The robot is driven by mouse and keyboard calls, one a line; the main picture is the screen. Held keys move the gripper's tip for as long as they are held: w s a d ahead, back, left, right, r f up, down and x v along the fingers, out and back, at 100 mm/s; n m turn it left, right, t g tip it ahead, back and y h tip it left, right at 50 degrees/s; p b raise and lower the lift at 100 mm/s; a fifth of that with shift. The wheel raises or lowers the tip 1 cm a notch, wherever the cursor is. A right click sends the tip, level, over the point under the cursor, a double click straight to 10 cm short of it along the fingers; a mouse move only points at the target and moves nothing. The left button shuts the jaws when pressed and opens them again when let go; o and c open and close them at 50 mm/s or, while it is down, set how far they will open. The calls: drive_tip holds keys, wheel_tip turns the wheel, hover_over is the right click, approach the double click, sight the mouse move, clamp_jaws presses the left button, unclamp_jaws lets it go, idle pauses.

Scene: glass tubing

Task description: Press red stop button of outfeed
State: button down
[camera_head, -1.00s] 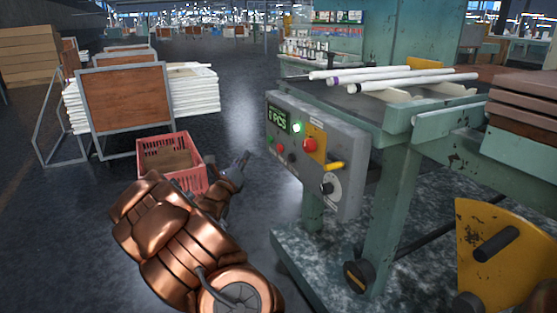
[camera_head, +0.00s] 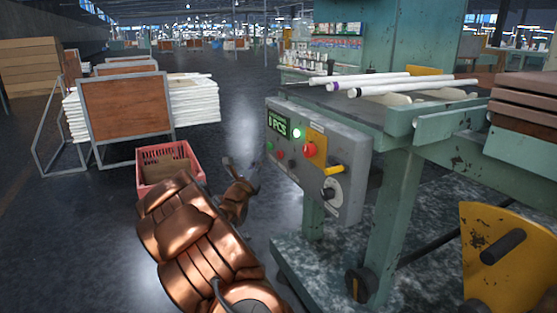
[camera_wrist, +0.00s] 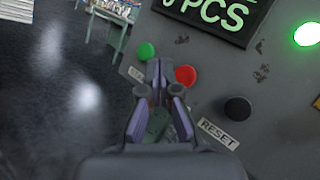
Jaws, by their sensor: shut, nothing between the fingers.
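The grey control panel (camera_head: 352,195) is fixed to the front of the green machine. A small red button (camera_wrist: 185,75) sits between a green button (camera_wrist: 146,51) and a black button (camera_wrist: 237,108). A larger red button (camera_head: 309,149) sits on a yellow plate on the same panel. No label reading outfeed is legible. My gripper (camera_wrist: 159,68) is shut and empty; in the wrist view its tips appear between the green and small red buttons, overlapping the small red button's left edge. In the head view my gripper is left of the panel, apart from it.
The panel also carries a PCS display (camera_wrist: 215,14), a lit green lamp (camera_wrist: 308,34), a yellow lever (camera_head: 334,169) and a dial (camera_head: 330,190). White tubes (camera_head: 400,87) lie on the machine above. A red crate (camera_head: 150,172) stands on the floor at left.

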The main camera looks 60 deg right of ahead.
drive_tip(key=shift+s+d+p, duration=0.35)
drive_tip(key=shift+s+d, duration=0.1)
drive_tip(key=shift+d, duration=0.2)
drive_tip(key=shift+s+d+p, duration=0.3)
drive_tip(key=shift+s+d, duration=0.1)
drive_tip(key=shift+d, duration=0.25)
drive_tip(key=shift+s+d+p, duration=0.55)
drive_tip(key=shift+d+p, duration=0.25)
drive_tip(key=shift+p, duration=0.3)
idle(1.4)
drive_tip(key=shift+w+a, duration=0.1)
drive_tip(key=shift+a, duration=0.05)
drive_tip(key=shift+w+a+p, duration=0.4)
drive_tip(key=shift+a+p, duration=0.05)
drive_tip(key=shift+a, duration=0.2)
drive_tip(key=shift+w+a+p, duration=0.5)
drive_tip(key=shift+w+a, duration=0.2)
drive_tip(key=shift+a, duration=0.35)
drive_tip(key=shift+w+a+p, duration=0.5)
drive_tip(key=shift+w+a, duration=0.2)
drive_tip(key=shift+a, duration=0.3)
